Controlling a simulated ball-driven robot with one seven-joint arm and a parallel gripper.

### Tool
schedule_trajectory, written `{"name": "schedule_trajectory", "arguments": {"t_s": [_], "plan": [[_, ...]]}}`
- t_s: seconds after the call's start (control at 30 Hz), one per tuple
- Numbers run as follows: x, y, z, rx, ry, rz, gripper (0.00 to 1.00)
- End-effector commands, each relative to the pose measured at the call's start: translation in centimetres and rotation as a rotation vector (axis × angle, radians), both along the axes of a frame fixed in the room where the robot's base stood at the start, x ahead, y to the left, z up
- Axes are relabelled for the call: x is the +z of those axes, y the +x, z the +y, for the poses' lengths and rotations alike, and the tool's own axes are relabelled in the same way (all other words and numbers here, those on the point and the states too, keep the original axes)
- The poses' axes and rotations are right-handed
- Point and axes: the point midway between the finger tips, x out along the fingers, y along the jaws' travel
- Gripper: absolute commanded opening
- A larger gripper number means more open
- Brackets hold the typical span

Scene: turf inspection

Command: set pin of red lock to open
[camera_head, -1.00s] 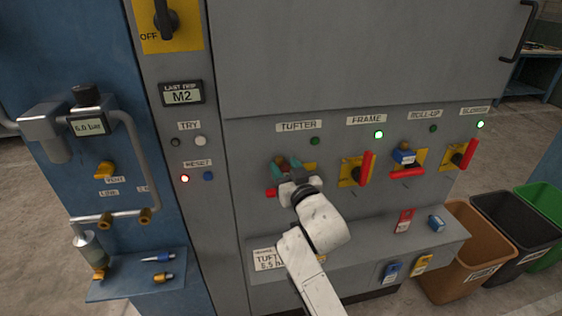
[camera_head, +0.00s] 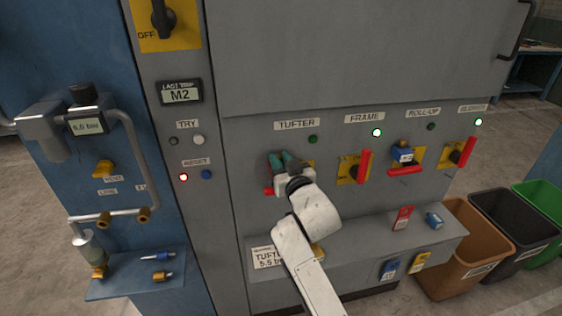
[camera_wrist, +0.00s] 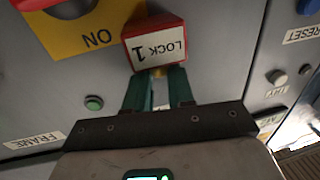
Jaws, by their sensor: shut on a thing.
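The red lock (camera_wrist: 157,44), labelled LOCK 1, hangs close in front of the grey panel beside a yellow plate marked ON. In the head view, a bit of red at the tufter station (camera_head: 268,191) shows left of my gripper (camera_head: 283,161). In the wrist view my gripper (camera_wrist: 159,88) has its two green fingers against the label side of the lock. I cannot tell whether that part is shackle or pin, nor how the pin is set.
A grey ledge (camera_head: 360,240) juts out below. Bins (camera_head: 470,235) stand right.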

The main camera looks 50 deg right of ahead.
Motion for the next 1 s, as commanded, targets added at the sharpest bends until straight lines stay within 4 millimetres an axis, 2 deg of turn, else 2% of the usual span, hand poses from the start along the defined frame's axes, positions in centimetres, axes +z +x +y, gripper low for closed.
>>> {"name": "schedule_trajectory", "arguments": {"t_s": [0.1, 0.47, 0.7, 0.93, 0.97, 1.0], "plan": [[0.0, 0.0, 0.0, 0.000, 0.000, 0.000, 0.00], [0.1, 0.0, 0.0, 0.000, 0.000, 0.000, 0.00], [2.0, 0.0, 0.1, 0.001, -0.001, 0.000, 0.00], [2.0, 0.0, 0.0, 0.001, -0.003, -0.003, 0.00], [2.0, 0.0, 0.0, 0.001, -0.003, -0.003, 0.23], [2.0, 0.0, 0.0, 0.001, -0.003, -0.003, 0.27]]}}
